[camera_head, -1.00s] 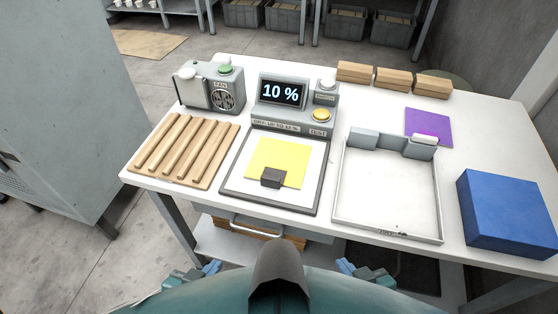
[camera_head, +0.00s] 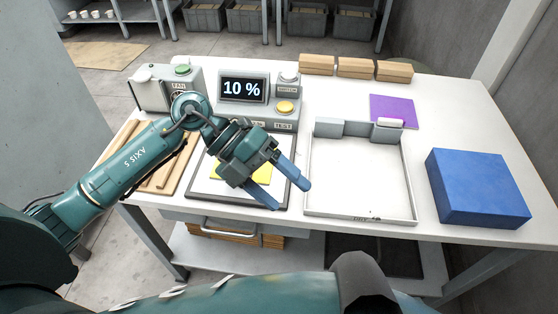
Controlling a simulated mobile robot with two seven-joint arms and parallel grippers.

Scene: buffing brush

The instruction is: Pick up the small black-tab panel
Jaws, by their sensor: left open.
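The yellow panel (camera_head: 263,174) lies on the white plate of the grey test device (camera_head: 277,118), whose screen reads 10 %. My left arm reaches in from the left and covers most of the panel. Its black tab is hidden behind my left gripper. My left gripper (camera_head: 290,194) is open, with its blue fingers spread above the front right part of the test plate. No panel shows between the fingers as held. My right gripper is not in view.
A slatted wooden rack (camera_head: 120,140) lies left, partly behind my arm. A shallow white tray (camera_head: 360,213) stands right of the plate, then a blue block (camera_head: 477,188). A purple sheet (camera_head: 393,110) and wooden blocks (camera_head: 355,68) lie farther back. A fan unit (camera_head: 150,92) stands back left.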

